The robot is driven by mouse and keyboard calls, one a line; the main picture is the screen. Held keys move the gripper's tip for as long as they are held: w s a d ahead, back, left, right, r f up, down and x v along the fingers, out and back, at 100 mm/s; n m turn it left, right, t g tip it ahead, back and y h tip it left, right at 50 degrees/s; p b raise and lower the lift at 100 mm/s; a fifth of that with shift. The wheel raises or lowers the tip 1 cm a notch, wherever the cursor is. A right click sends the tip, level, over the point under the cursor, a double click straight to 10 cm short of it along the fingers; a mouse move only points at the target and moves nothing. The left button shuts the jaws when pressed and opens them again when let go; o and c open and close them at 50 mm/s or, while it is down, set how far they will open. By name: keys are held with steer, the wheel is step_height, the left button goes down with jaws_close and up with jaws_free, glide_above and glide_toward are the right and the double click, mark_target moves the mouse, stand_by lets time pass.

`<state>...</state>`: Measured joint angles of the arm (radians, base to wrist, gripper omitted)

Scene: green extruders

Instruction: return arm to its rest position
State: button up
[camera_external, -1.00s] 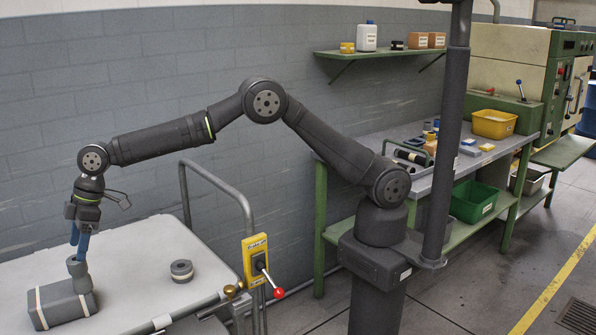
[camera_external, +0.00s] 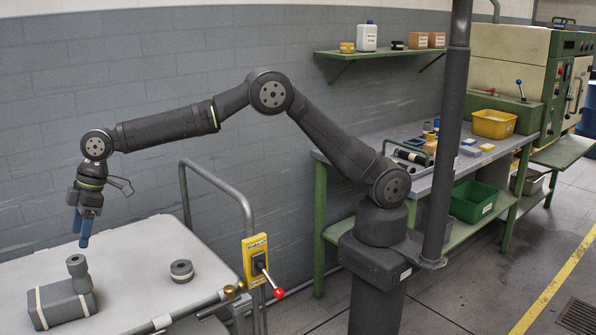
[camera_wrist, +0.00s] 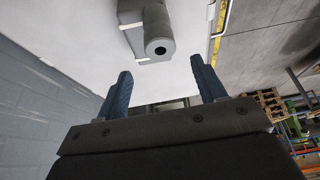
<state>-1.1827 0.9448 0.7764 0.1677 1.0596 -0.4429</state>
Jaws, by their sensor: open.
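My gripper (camera_external: 82,228) hangs fingers-down above the white-topped cart (camera_external: 130,270) at the left of the external view. Its blue fingers are apart and nothing is between them; they also show in the wrist view (camera_wrist: 160,92). A grey block with light bands (camera_external: 62,302) lies on the cart below my gripper. A grey neck with a round flared top (camera_external: 77,264) stands upright on the block's far end. In the wrist view the neck's end with its dark hole (camera_wrist: 160,47) lies beyond the fingertips, clear of them.
A grey ring-shaped part (camera_external: 181,271) lies on the cart. A yellow brake panel with a red-knobbed lever (camera_external: 257,260) and a bent tube handle (camera_external: 220,180) stand at the cart's right. A green-framed workbench (camera_external: 400,170) stands along the wall.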

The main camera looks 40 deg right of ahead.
mark_target(72, 260)
steer(key=x, duration=1)
steer(key=shift+f, duration=0.1)
step_height(72, 260, up, 2)
steer(key=shift+r, duration=1)
